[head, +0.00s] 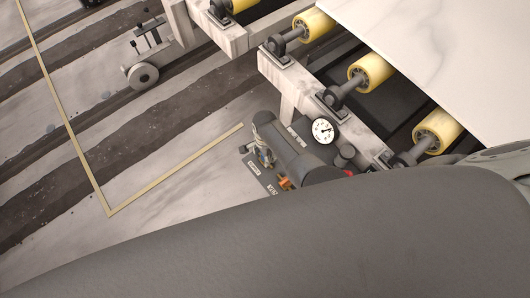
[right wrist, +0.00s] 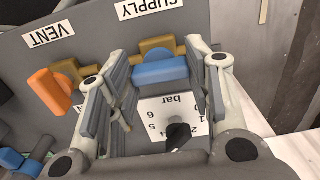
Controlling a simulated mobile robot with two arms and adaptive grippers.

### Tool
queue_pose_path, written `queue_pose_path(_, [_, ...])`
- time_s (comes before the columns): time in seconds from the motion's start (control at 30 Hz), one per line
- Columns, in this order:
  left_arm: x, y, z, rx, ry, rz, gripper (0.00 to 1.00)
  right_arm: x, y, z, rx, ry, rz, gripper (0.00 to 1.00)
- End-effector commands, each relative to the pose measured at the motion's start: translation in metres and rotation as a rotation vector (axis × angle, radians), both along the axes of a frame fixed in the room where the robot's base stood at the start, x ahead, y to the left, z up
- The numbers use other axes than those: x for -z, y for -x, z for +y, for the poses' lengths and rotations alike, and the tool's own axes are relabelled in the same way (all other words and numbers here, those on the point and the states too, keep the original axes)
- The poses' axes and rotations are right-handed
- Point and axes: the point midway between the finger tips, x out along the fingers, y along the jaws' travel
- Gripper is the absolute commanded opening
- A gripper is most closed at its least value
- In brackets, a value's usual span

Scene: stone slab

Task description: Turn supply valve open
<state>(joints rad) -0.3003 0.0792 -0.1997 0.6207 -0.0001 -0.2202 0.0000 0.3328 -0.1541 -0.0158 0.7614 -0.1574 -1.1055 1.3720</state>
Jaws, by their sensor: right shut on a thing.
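The supply valve's blue handle (right wrist: 160,71) sits on a brass-coloured body below the SUPPLY label (right wrist: 148,8) in the right wrist view. It lies crosswise in that picture. My right gripper (right wrist: 160,60) has one finger on each side of the blue handle and is shut on it. The orange vent handle (right wrist: 50,93) is to the left, below the VENT label (right wrist: 48,39), outside the fingers. In the head view an orange handle (head: 286,183) shows on the grey control unit; a large grey arm part hides the area below it. My left gripper is not in view.
A bar scale plate (right wrist: 160,110) with a black knob (right wrist: 178,136) lies between the fingers' bases. In the head view, a round gauge (head: 323,131), yellow rollers (head: 371,72) and a pale stone slab (head: 450,45) stand close by. The floor at left is mostly clear.

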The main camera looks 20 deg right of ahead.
Motion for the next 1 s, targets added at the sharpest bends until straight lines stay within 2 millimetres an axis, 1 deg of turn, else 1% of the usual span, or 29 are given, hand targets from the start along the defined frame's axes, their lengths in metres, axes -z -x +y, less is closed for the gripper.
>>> queue_pose_path(0.3, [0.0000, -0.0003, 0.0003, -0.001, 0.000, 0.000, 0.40, -0.0001, -0.0006, -0.0015, 0.005, 0.002, -0.002, 0.22])
queue_pose_path(0.33, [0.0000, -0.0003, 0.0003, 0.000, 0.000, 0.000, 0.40, -0.0001, -0.0006, -0.0015, 0.005, 0.002, -0.002, 0.50])
queue_pose_path(0.47, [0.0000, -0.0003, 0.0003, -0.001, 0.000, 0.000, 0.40, -0.0002, -0.0006, -0.0012, 0.004, 0.001, -0.001, 0.67])
queue_pose_path(0.83, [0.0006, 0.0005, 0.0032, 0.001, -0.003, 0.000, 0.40, 0.0001, -0.0003, -0.0005, -0.007, 0.000, -0.001, 0.68])
queue_pose_path(1.0, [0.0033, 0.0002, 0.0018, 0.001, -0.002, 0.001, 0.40, 0.0008, -0.0007, -0.0010, -0.105, 0.001, -0.003, 0.68])
